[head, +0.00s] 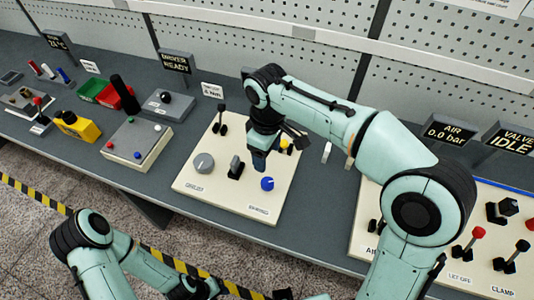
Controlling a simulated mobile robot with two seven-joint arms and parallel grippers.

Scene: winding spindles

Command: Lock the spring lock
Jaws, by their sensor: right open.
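A cream control panel (217,197) lies on the grey bench in the middle of the head view. It bears a grey round knob (203,163), a grey and black switch (236,168), a blue knob (267,184) and a black upright lever (222,120). A yellow part (285,145) shows partly behind my right gripper. I cannot tell which of these is the spring lock; the labels are too small. My right gripper (260,164) is open, pointing down over the panel between switch and blue knob. My left arm is low at the front; its gripper's fingers are not clear.
A second panel (480,270) with red and black levers stands at the right, partly behind my right arm. A box with coloured buttons (137,143), a yellow block (78,126) and green and red bins (92,90) stand at the left. A pegboard wall closes the back.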

